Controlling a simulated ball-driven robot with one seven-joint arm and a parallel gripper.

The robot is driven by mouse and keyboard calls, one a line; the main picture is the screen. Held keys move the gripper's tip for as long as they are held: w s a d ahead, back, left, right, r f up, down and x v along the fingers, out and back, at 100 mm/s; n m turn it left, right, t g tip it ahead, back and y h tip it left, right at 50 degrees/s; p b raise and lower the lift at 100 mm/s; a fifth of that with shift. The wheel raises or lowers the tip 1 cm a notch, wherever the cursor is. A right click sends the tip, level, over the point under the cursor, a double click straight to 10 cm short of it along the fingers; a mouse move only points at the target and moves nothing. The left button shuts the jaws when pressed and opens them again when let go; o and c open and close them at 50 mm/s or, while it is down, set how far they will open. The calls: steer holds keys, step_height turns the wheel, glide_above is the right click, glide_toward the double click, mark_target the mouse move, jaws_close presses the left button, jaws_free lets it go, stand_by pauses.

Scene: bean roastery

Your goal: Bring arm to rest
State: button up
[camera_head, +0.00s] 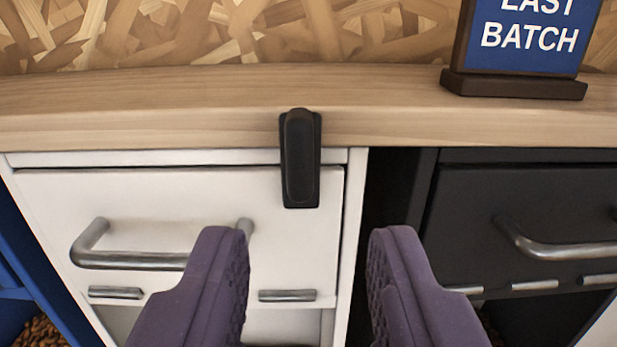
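My gripper (307,247) shows at the bottom middle, with two purple fingers spread wide apart. Nothing is between the fingers, so it is open and empty. It is in front of a white drawer cabinet (200,190). The left finger covers part of the drawer's silver bar handle (125,260). A black latch-like piece (300,165) sits at the counter's front edge, above and between the fingertips. I cannot tell the exact gap between the fingers and the cabinet.
A wooden counter (200,105) runs across the view above the cabinets. A blue sign (530,30) reading "LAST BATCH" stands on it at right. A dark cabinet (530,195) with a silver handle (560,248) is at right. Brown beans (38,335) show at bottom left.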

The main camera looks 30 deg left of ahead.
steer(key=s+a+f+m+h+b, duration=0.1)
steer(key=f+b, duration=0.6)
steer(key=f, duration=0.7)
steer(key=s+a+f+m+h+b, duration=0.1)
steer(key=a+f+m+h+b, duration=0.2)
steer(key=f, duration=1.1)
steer(key=m+h+b, duration=0.2)
steer(key=h+b, duration=0.3)
steer(key=shift+f+m+h, duration=0.15)
steer(key=shift+m+h, duration=0.15)
